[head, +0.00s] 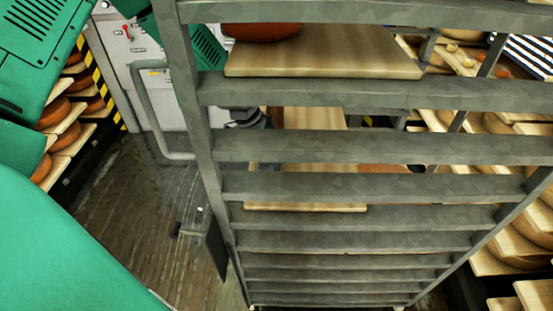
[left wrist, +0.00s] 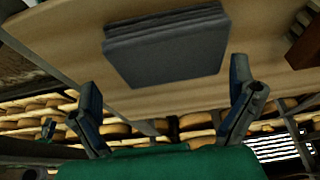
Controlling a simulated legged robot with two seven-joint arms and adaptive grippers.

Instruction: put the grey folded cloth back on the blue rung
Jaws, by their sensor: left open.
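The grey folded cloth (left wrist: 168,50) shows in the left wrist view as a dark, flat, layered square lying on a pale wooden board (left wrist: 262,65). My left gripper (left wrist: 163,80) is open, one finger on either side of the picture below the cloth. The cloth appears ahead of the fingers, with nothing held between them; I cannot tell the exact gap. In the head view, a dark layered shape (head: 248,117) shows behind the grey rack, partly hidden by its bars; I cannot tell whether it is cloth or gripper. No clearly blue rung shows. My right gripper is not in view.
A tall grey metal rack (head: 330,146) fills the middle of the head view, with a wooden board (head: 330,50) carrying an orange cheese wheel (head: 262,31). Shelves of cheese stand at left and right. Floor (head: 130,200) shows at left. A brown block (left wrist: 305,48) sits right of the cloth.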

